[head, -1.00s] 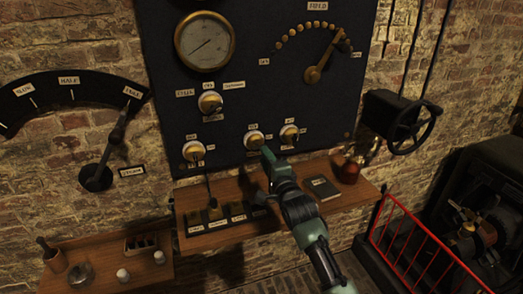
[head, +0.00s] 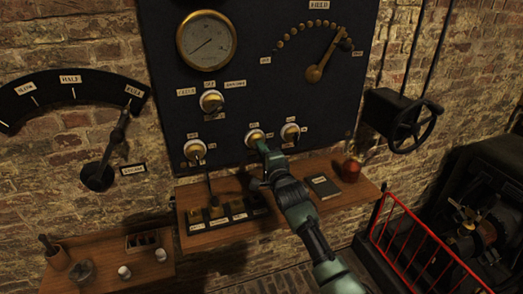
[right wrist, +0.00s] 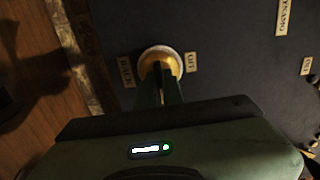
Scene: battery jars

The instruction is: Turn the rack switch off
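The rack switch (head: 254,135) is a brass knob on a white round base, low on the dark panel. It also shows in the right wrist view (right wrist: 160,54), between small plates reading RACK and OFF. My right gripper (head: 262,146) is at the front of this knob, and its fingers (right wrist: 160,72) reach its face in the right wrist view. The fingers are close together and cover the knob's lower part. Whether they are shut on its handle cannot be told. My left gripper is not in view.
Similar switches stand beside it at the left (head: 195,150), right (head: 290,132) and above (head: 211,101). A red railing (head: 425,245) stands at right.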

